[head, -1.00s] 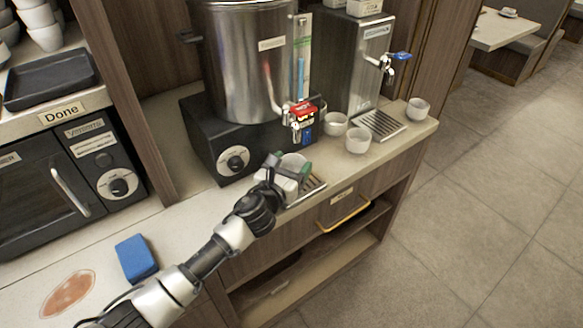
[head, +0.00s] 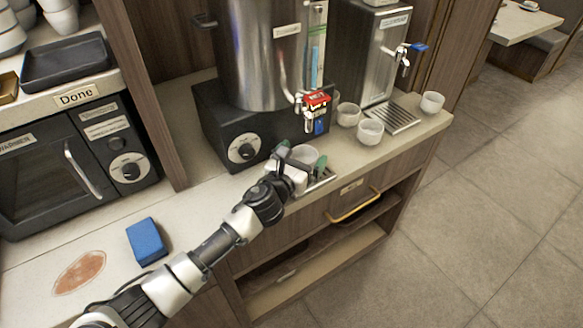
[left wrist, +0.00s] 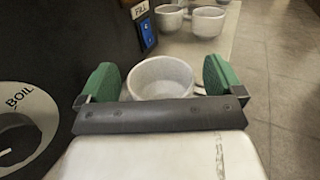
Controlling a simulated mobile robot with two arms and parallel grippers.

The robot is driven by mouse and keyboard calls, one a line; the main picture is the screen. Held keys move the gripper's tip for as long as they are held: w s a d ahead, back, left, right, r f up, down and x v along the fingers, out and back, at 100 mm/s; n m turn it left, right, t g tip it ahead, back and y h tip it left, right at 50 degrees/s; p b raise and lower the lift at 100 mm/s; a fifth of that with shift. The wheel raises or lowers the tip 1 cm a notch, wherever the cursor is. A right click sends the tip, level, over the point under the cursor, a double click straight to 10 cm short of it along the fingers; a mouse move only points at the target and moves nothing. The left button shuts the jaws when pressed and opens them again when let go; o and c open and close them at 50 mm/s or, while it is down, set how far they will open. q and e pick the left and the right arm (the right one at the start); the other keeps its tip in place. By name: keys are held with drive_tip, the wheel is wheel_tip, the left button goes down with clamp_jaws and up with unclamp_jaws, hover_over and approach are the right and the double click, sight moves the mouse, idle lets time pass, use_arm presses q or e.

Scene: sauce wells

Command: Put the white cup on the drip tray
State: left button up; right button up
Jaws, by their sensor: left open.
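A white cup (head: 304,154) stands upright at the front of the boiler, near its red-handled tap. My left gripper (head: 301,157) is open, with its green fingers on either side of the cup. In the left wrist view the cup (left wrist: 162,78) sits between the fingers, with a gap visible on each side. My right gripper is not in view.
The boiler (head: 265,60) stands close behind the gripper. A blue sponge (head: 147,241) and a brown stain (head: 79,272) are on the counter at left.

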use_arm(q)
drive_tip(key=v, duration=1.1)
drive_tip(key=shift+s+a, duration=0.2)
drive_tip(key=shift+s, duration=0.15)
